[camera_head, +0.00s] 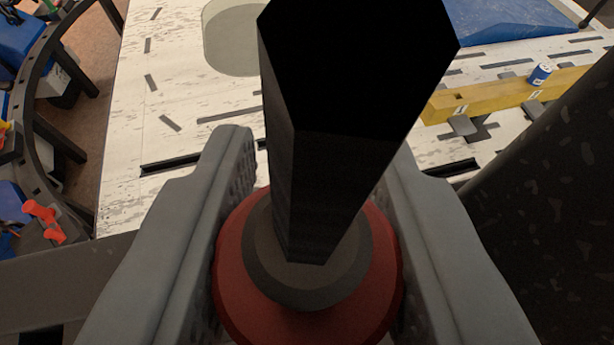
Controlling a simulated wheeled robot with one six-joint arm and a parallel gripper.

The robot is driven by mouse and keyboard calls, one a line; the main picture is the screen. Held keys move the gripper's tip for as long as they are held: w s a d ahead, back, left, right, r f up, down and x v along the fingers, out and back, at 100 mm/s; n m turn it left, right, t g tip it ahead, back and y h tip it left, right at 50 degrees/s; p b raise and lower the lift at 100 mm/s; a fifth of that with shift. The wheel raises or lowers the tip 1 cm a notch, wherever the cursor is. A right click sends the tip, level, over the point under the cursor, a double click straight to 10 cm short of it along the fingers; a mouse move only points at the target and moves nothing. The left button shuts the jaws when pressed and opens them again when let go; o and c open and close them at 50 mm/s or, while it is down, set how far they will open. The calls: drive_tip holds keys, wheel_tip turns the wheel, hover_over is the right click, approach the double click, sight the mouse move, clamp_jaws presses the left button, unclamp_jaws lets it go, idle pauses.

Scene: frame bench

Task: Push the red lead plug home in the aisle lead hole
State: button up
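The red lead plug (240,285) is between the two grey fingers of my gripper (318,150). It shows as a round red body with a dark grey collar and a long black six-sided shaft that rises toward the camera. Both fingers press against the sides of the red body, so my gripper is shut on it. The far end of the plug is hidden beneath the red body and the shaft. I cannot make out the aisle lead hole; the plug and fingers cover the area under them.
A pale worn bench top (190,80) with dark slots lies beyond. A yellow beam (500,95) with a small blue can (540,73) and a blue sheet (510,18) are at upper right. A dark speckled surface (560,190) stands close at right. A dark curved rack (30,105) is at left.

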drive_tip(key=shift+f, duration=0.35)
drive_tip(key=o, duration=1.1)
drive_tip(key=shift+c, duration=0.2)
drive_tip(key=a+v, duration=0.1)
drive_tip(key=v, duration=1.6)
drive_tip(key=shift+s+d, duration=0.25)
drive_tip(key=shift+d, duration=0.25)
drive_tip(key=shift+s, duration=0.1)
drive_tip(key=s+f+t, duration=0.2)
drive_tip(key=s, duration=0.9)
drive_tip(key=s+f+t, duration=0.2)
drive_tip(key=s, duration=1)
drive_tip(key=shift+a+f+m+h, duration=0.15)
drive_tip(key=shift+a+m+h, duration=0.15)
drive_tip(key=shift+a+h, duration=0.1)
